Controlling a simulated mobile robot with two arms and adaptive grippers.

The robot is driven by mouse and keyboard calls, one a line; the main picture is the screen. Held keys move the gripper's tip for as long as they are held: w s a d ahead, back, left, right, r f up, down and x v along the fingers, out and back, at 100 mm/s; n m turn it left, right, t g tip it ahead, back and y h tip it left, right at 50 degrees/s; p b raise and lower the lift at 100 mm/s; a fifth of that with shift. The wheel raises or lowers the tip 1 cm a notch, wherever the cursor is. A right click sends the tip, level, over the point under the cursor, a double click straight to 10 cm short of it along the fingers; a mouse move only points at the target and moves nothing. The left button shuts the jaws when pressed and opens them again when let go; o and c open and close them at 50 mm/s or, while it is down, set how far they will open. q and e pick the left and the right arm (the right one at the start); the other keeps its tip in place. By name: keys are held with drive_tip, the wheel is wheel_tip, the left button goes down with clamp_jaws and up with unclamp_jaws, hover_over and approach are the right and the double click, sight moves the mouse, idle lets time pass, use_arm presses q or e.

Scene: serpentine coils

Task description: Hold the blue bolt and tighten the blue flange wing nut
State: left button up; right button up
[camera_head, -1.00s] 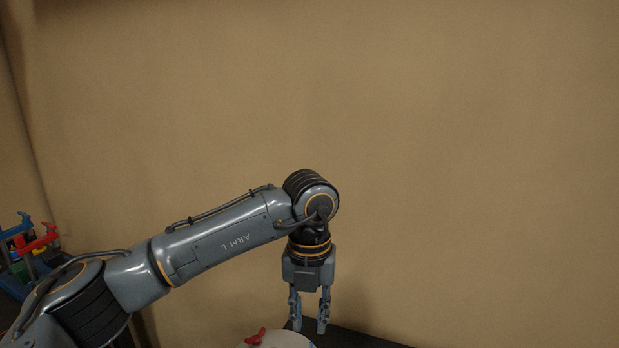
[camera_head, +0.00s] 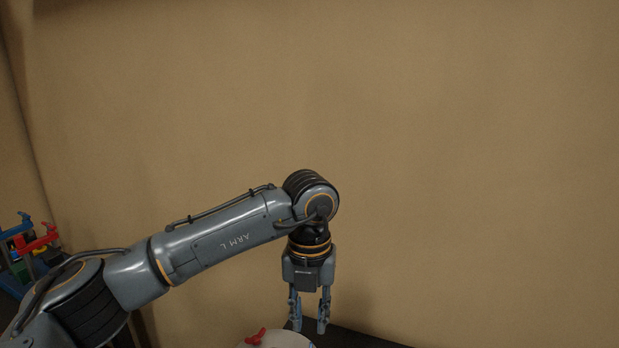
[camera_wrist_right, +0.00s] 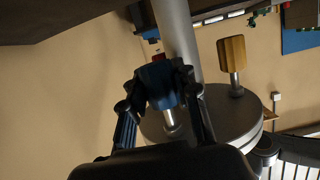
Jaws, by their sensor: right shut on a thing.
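In the head view my left gripper (camera_head: 309,326) points straight down beside the disc's right edge. Its fingers are apart with a clear gap between them. The blue flange wing nut cannot be made out there. In the right wrist view my right gripper (camera_wrist_right: 160,92) is shut on the blue bolt's (camera_wrist_right: 159,78) block-shaped head. The bolt's silver shank runs to a round grey disc (camera_wrist_right: 222,125). The pale top of a disc also shows at the bottom of the head view (camera_head: 285,341). My right gripper is outside the head view.
A red wing nut (camera_head: 256,335) sits on the pale disc top. A yellow-brown bolt head (camera_wrist_right: 232,52) stands off the disc beside the blue bolt. A thick grey post (camera_wrist_right: 178,30) passes close to my right gripper. Red and blue items (camera_head: 35,240) are at far left.

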use_arm(q)
drive_tip(key=shift+f, duration=3.55)
clamp_jaws()
